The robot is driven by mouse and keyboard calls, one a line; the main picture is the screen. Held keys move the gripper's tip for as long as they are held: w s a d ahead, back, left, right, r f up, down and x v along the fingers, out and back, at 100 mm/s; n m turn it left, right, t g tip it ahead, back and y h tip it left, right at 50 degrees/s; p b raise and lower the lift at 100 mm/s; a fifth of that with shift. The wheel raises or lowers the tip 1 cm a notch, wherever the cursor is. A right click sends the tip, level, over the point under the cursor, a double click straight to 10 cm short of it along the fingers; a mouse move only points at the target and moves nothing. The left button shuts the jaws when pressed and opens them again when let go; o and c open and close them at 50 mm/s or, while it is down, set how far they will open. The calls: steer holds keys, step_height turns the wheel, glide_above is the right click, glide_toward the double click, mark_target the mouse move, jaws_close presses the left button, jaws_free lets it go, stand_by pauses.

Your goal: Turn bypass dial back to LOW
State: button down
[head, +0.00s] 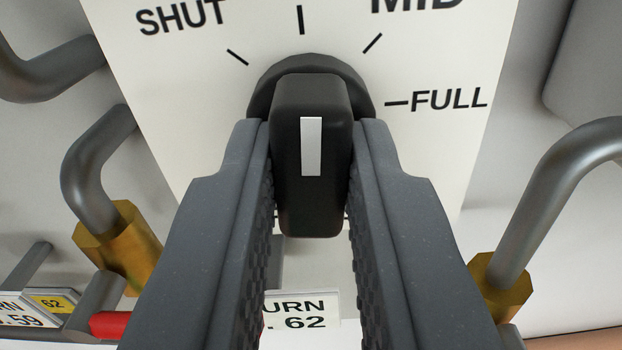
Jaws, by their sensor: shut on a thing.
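The black bypass dial (311,95) is in the middle of the head view, on a white scale plate (190,120). Its raised grip stands upright in the picture, and its white pointer stripe is close to vertical, roughly in line with the top tick. That tick's label is outside the picture. SHUT is at upper left, a partly cut-off MID at upper right and FULL at right. My gripper (312,150) is shut on the dial's grip, with one finger on each side. The fingers hide the lower part of the plate.
Grey bent pipes with brass fittings flank the plate at left (122,245) and right (500,285). A red-ended grey part (108,323) is at lower left. Small labels (305,313) show below the dial, partly hidden by my fingers.

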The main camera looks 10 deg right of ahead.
steer(key=shift+f+n, duration=0.15)
steer(key=shift+n, duration=0.45)
steer(key=c, duration=1.4)
jaws_free()
steer(key=shift+o, duration=0.2)
steer(key=b+v, duration=0.3)
steer(key=v, duration=1)
steer(key=shift+s+b, duration=0.25)
steer(key=shift+b, duration=0.1)
steer(key=shift+a, duration=0.15)
